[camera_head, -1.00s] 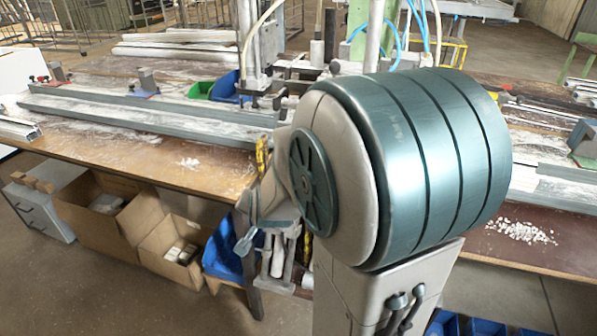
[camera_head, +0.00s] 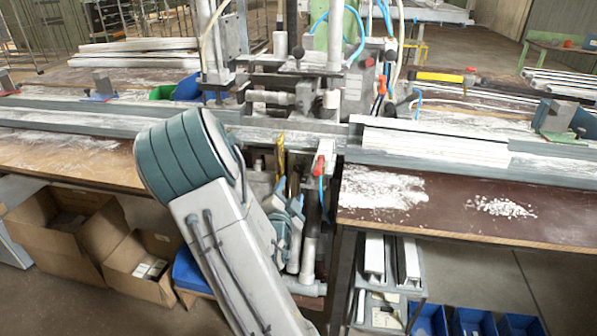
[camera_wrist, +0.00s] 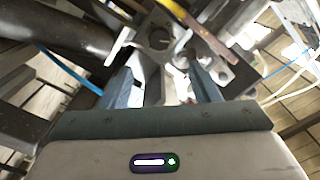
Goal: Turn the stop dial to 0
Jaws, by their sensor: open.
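My gripper (camera_wrist: 163,88) shows in the wrist view with two blue-grey fingers apart and nothing held between them. Beyond the fingertips is a grey metal bracket with a round hole or boss (camera_wrist: 159,38), next to a yellow bar (camera_wrist: 200,30). I cannot make out the stop dial or its marks for certain in either view.
A red-topped valve (camera_head: 320,166) with a blue hose hangs at the bench gap. White profiles (camera_head: 440,140) lie on the right rail. A yellow-handled tool (camera_head: 440,76) is behind. Cardboard boxes (camera_head: 75,235) and blue bins (camera_head: 468,322) stand below. Thin hoses cross the wrist view.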

